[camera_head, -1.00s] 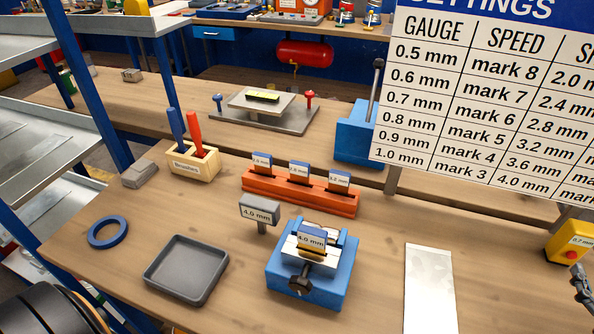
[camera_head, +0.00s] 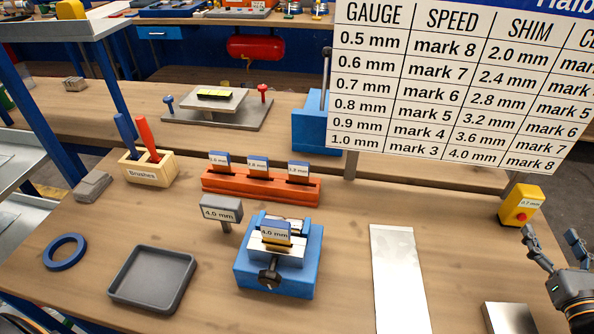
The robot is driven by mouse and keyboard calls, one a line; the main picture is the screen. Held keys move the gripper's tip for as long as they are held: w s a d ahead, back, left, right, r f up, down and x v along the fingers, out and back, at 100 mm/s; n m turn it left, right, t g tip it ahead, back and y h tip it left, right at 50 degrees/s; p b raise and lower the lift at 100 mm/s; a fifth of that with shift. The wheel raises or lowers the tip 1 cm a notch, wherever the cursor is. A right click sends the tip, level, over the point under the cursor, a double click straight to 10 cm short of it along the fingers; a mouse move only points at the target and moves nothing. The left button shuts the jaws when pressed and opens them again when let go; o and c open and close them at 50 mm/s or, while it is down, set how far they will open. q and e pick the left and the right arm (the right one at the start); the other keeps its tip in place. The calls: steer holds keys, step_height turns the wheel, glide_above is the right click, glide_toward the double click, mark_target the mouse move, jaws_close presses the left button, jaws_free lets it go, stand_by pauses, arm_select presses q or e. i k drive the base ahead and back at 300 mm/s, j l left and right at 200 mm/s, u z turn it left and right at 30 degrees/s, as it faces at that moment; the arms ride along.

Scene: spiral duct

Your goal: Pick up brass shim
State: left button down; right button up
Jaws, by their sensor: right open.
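A small blue-topped tag reading 4.0 mm (camera_head: 275,232) stands in a blue vise (camera_head: 247,268) near the front middle of the bench. A thin brass-coloured edge, which looks like the brass shim (camera_head: 276,243), shows below the tag, between the vise's silver jaws. The rest of it is hidden in the vise. Several more blue-topped tagged shims (camera_head: 258,166) stand in a row in an orange rack (camera_head: 262,190) behind the vise. My right gripper (camera_head: 551,236) is at the right edge, open and empty, well to the right of the vise. My left gripper is out of view.
A 4.0 mm sign (camera_head: 221,210) stands just left of the vise. A metal sheet (camera_head: 400,275) and yellow button box (camera_head: 520,206) lie right.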

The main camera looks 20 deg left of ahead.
mark_target(258, 166)
steer(key=k+l, duration=0.1)
steer(key=k, duration=0.4)
steer(key=k+l, duration=0.1)
steer(key=k, duration=0.4)
